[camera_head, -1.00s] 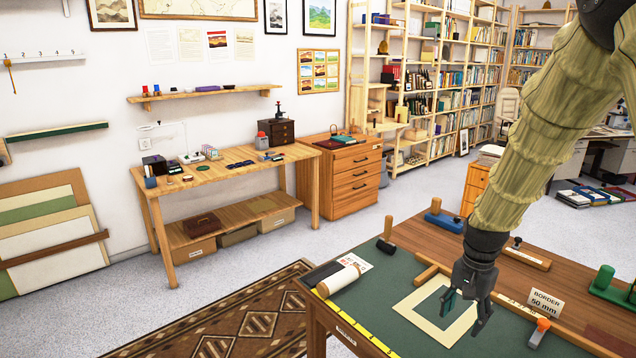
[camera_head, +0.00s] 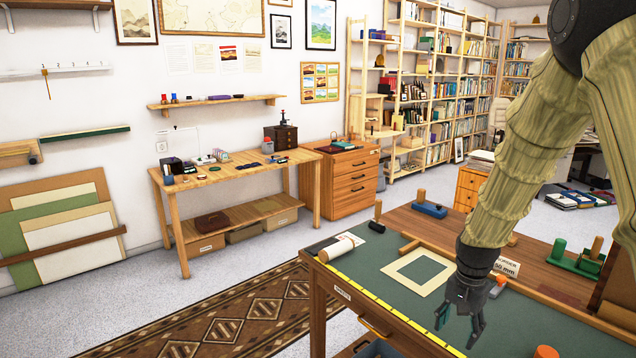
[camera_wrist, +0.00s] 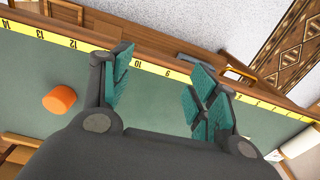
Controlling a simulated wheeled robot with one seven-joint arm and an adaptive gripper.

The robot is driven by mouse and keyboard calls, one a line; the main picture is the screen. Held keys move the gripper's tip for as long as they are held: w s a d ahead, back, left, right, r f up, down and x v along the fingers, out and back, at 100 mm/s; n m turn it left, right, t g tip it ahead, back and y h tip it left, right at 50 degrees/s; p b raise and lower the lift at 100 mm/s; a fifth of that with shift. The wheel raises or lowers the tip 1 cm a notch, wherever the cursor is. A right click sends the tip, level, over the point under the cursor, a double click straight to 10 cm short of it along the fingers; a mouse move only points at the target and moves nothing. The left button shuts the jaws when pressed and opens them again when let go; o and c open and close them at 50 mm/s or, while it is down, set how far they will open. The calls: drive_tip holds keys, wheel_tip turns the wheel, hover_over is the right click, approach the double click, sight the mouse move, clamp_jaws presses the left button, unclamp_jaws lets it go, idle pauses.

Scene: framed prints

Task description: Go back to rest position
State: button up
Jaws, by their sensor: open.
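My gripper (camera_head: 459,318) hangs from the sleeved arm over the near part of the green-topped workbench (camera_head: 375,277). Its fingers are apart with nothing between them. In the wrist view my gripper (camera_wrist: 160,95) shows its teal finger pads spread above the green mat (camera_wrist: 150,70) near the yellow ruler strip (camera_wrist: 175,75). A cream mat frame (camera_head: 418,263) lies flat on the bench behind and left of the gripper, apart from it.
An orange cylinder (camera_wrist: 60,99) stands on the mat; it also shows in the head view (camera_head: 545,351). Floor left of the bench is clear.

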drive_tip(key=shift+n, duration=0.6)
drive_tip(key=f, duration=0.6)
drive_tip(key=a+f, duration=0.1)
drive_tip(key=f, duration=0.3)
drive_tip(key=shift+s, duration=0.15)
drive_tip(key=s+a+f+n, duration=0.3)
drive_tip(key=s+f, duration=0.7)
drive_tip(key=s, duration=0.2)
drive_tip(key=s+a+f+n, duration=0.2)
drive_tip(key=s+a+f, duration=0.1)
drive_tip(key=s+f, duration=0.8)
drive_tip(key=s+a+f+n, duration=0.1)
drive_tip(key=s, duration=0.6)
drive_tip(key=s+a+f+n, duration=0.1)
drive_tip(key=s+a, duration=0.1)
drive_tip(key=s, duration=0.4)
drive_tip(key=shift+s+f+n, duration=0.3)
drive_tip(key=shift+s+n, duration=0.05)
drive_tip(key=shift+n, duration=0.05)
